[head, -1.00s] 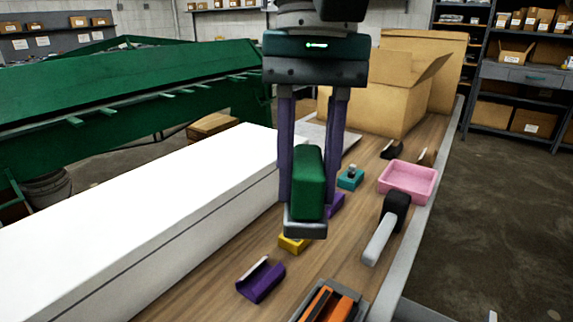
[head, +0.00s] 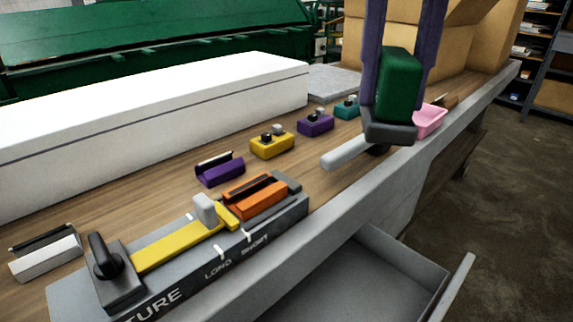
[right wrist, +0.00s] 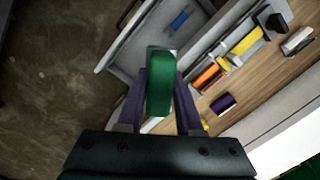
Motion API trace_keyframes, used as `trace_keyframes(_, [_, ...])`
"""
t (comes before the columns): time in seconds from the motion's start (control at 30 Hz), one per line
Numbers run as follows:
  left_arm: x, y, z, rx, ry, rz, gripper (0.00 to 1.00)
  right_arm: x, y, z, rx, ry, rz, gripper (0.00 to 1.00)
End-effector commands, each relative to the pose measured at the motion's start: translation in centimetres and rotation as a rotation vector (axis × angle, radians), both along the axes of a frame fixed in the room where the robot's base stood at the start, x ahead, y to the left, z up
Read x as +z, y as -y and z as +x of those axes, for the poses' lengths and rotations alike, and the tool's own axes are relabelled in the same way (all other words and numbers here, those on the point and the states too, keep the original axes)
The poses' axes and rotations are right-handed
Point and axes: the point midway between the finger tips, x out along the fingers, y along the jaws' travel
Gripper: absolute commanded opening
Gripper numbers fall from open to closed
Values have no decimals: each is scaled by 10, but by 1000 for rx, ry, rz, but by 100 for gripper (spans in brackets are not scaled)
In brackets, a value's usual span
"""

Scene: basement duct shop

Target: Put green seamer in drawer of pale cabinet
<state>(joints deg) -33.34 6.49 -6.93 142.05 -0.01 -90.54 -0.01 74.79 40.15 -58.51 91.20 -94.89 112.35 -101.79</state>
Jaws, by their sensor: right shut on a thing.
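The green seamer (head: 399,84) is a green block on a grey base. My right gripper (head: 401,100) is shut on it and holds it up above the right edge of the bench, in front of the pink tray. The seamer also shows in the right wrist view (right wrist: 159,84), between the two purple fingers (right wrist: 158,100). An open grey drawer (head: 372,280) juts out below the bench at the lower right. In the right wrist view the drawer (right wrist: 150,42) holds a small blue thing. The seamer is not over the drawer in the head view. My left gripper is not in view.
A grey fixture (head: 270,235) with yellow and orange parts lies along the bench's front edge. Several small purple, yellow and teal tools stand behind it. A pink tray (head: 430,121), a grey-handled tool (head: 345,151) and cardboard boxes are near the gripper. A long white box (head: 180,105) lines the back.

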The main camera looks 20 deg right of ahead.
Motion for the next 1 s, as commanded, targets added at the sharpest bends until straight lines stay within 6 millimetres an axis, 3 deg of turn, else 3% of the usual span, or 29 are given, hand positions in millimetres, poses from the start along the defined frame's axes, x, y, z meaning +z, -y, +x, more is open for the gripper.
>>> trace_keyframes(0.03, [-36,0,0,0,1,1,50,-39,3,2,-51,-2,2,0])
trace_keyframes(0.4, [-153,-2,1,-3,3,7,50,-173,33,11,-455,-11,3,0])
trace_keyframes(0.6, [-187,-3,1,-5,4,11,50,-213,46,13,-602,-10,2,0])
trace_keyframes(0.83, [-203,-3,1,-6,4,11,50,-239,50,13,-656,-15,-1,0])
trace_keyframes(1.0, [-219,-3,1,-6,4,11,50,-286,50,12,-656,-18,-2,0])
